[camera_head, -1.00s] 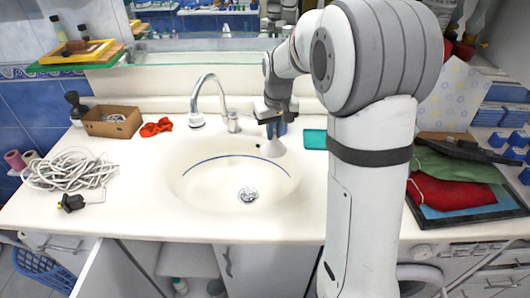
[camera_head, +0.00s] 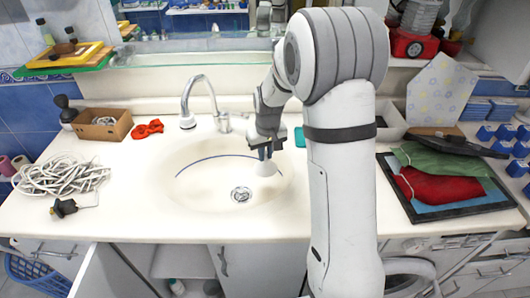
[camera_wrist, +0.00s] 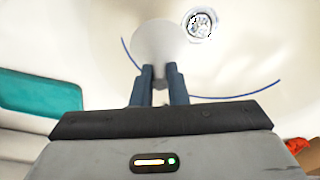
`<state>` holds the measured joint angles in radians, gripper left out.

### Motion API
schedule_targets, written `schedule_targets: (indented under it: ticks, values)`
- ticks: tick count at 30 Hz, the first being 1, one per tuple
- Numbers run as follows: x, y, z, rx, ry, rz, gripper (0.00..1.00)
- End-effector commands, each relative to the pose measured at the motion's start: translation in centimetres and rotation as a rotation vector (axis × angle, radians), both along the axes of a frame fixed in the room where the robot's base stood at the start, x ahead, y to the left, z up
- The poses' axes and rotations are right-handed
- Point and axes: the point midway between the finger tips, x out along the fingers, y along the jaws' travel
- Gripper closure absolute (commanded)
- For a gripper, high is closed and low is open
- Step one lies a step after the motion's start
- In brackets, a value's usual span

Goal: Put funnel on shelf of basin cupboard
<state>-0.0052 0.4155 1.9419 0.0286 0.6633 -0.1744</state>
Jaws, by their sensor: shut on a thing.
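A pale grey-white funnel (camera_head: 265,168) hangs over the right side of the white basin (camera_head: 205,200). My gripper (camera_head: 267,150) points down and is shut on its narrow end, with the wide end away from the fingers. The wrist view shows the funnel (camera_wrist: 159,42) beyond the two dark fingers (camera_wrist: 160,75), beside the drain. The basin cupboard (camera_head: 190,262) is below the counter, with a door (camera_head: 105,272) standing open at the left. Bottles show low inside.
The tap (camera_head: 187,118) stands behind the basin. A coiled white cable (camera_head: 62,178) and a cardboard box (camera_head: 100,123) lie left; a teal item (camera_head: 300,137) lies right. A tray with folded cloths (camera_head: 445,185) is farther right. A blue basket (camera_head: 38,275) sits on the floor.

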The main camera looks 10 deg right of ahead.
Motion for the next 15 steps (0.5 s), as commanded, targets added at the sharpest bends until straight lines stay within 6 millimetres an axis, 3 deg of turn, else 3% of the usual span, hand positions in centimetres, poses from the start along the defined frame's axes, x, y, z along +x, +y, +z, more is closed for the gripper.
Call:
schedule_targets:
  ticks: [11,12,15]
  values:
    - [0.01,0.05,-0.95,0.000,0.000,0.001,1.00]
    - [0.00,0.06,-0.94,0.000,0.000,0.001,0.85]
    - [0.00,0.07,-0.93,0.000,0.000,0.001,0.77]
